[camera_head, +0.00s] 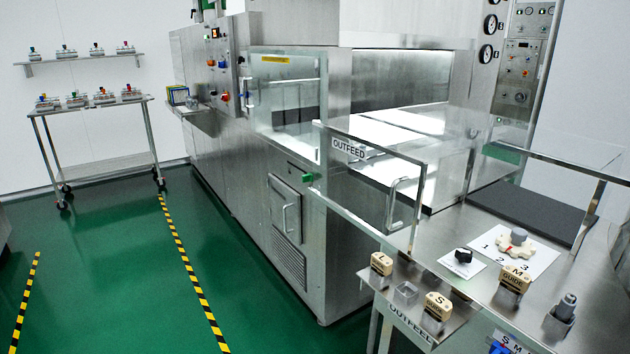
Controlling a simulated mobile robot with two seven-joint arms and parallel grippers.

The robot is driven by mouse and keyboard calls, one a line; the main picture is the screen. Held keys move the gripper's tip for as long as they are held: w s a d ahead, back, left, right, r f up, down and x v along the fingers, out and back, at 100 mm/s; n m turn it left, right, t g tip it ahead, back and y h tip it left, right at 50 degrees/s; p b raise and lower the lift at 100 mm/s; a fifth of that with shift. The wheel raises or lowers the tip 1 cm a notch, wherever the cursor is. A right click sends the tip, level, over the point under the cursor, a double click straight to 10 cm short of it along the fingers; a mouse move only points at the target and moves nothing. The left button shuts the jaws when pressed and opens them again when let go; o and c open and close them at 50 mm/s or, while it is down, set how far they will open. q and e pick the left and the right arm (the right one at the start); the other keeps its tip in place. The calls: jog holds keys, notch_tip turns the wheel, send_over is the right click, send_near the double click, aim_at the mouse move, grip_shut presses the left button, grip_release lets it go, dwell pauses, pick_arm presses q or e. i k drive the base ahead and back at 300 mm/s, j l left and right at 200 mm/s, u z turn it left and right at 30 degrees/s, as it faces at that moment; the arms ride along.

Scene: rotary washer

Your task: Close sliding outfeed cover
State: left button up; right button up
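The outfeed cover (366,150) is a clear panel with a metal edge and an OUTFEED label (348,149). It stands at the front of the outfeed end, right of centre. An upright metal bar handle (391,208) is on its right part. Behind the clear panel I see the pale outfeed bed (420,130) running out of the washer's bright opening. A dark flat surface (535,198) lies to the right of the bed and shows uncovered between the clear panels. I cannot tell exactly how far the cover has slid. Neither of my grippers shows in this view.
A steel ledge holds a black knob (463,256), a cream star-shaped dial (513,242) on a numbered plate, and tan guide blocks (437,306). A grey knob (565,308) stands at the right. A trolley (98,133) stands far left. The green floor is clear.

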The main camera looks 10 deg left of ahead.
aim_at(356, 152)
jog(key=i+j, duration=0.6)
jog(key=j, duration=0.2)
jog(key=i+j, duration=0.3)
jog(key=j, duration=0.15)
